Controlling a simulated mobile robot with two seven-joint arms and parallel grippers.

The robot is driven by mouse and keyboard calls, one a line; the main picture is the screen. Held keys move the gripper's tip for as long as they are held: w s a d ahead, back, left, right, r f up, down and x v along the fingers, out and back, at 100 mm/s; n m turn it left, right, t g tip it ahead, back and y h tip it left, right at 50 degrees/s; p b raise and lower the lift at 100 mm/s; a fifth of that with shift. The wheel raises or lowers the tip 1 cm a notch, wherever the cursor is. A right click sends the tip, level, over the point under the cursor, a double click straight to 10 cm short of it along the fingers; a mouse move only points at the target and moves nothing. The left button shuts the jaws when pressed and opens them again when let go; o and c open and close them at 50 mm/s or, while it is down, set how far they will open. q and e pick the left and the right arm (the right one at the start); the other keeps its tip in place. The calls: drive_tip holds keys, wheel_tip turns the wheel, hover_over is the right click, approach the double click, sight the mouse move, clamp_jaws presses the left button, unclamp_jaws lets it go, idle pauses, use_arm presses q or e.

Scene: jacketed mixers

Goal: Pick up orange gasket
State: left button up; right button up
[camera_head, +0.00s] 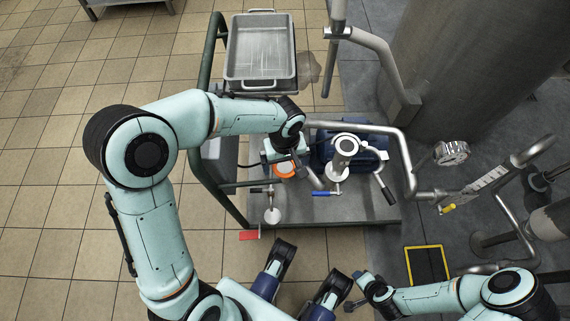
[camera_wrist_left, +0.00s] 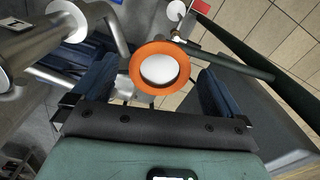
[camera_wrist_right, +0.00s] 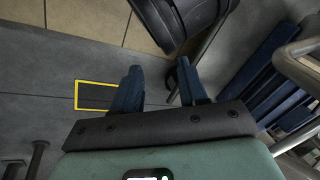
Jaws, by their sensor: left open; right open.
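The orange gasket (camera_head: 284,169) is a ring around a white round end, on the pipework of the metal skid in the head view. In the left wrist view the orange gasket (camera_wrist_left: 133,70) lies ahead of and between the fingers, with the white disc in its middle. My left gripper (camera_wrist_left: 152,92) is open, with one blue finger on each side of the gasket's line; I cannot tell how far off the ring is. In the head view my left gripper (camera_head: 290,158) is just above the gasket and partly hides it. My right gripper (camera_wrist_right: 160,90) is open and empty over the floor.
A metal tray (camera_head: 260,84) stands at the back of the skid. Bent steel pipes (camera_head: 404,160), a blue motor (camera_head: 322,150) and a blue-handled valve (camera_head: 325,193) crowd the right side. A yellow-edged floor plate (camera_head: 427,265) lies at the right. Tiled floor at the left is clear.

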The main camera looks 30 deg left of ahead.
use_arm(q)
drive_tip(key=c, duration=1.1)
